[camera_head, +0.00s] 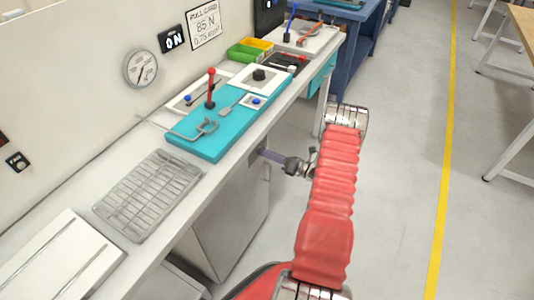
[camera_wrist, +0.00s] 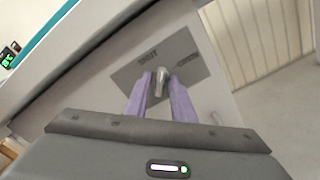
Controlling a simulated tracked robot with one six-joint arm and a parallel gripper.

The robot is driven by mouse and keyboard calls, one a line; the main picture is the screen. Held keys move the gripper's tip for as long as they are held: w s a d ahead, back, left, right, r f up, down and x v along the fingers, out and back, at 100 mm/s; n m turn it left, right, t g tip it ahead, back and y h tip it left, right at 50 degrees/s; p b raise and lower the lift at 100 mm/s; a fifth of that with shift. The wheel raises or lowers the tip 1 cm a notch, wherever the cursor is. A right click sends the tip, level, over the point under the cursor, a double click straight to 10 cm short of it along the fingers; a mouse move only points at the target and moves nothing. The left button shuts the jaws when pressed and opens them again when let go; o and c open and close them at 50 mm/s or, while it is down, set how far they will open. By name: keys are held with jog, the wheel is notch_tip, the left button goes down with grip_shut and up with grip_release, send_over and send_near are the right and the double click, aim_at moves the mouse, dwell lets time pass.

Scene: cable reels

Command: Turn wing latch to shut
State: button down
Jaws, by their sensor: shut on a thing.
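The wing latch (camera_wrist: 161,77) is a small silver-grey piece on a dark grey plate (camera_wrist: 130,73), in the middle of the wrist view. The plate carries the word SHUT to the upper left of the latch and another marking to the right, too blurred to read. My gripper (camera_wrist: 160,93) has its two purple fingers on either side of the latch, shut on it. In the head view my gripper (camera_head: 267,156) reaches left to the bench's front, below the top's edge. The latch cannot be made out in the head view.
On the bench top are a teal board (camera_head: 226,117) with a red-knobbed lever (camera_head: 211,88), a wire rack (camera_head: 148,194) and green and yellow bins (camera_head: 248,50). A gauge (camera_head: 141,68) hangs on the wall. The floor right of my arm is clear up to a yellow line (camera_head: 446,150).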

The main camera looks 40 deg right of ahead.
jog(key=shift+d+f+n, duration=0.15)
jog(key=shift+n, duration=3.85)
jog(key=c, duration=1.8)
grip_release()
jog(key=shift+c, duration=0.2)
jog(key=v, duration=1.3)
jog(key=shift+s+d, duration=0.15)
jog(key=shift+s, duration=0.2)
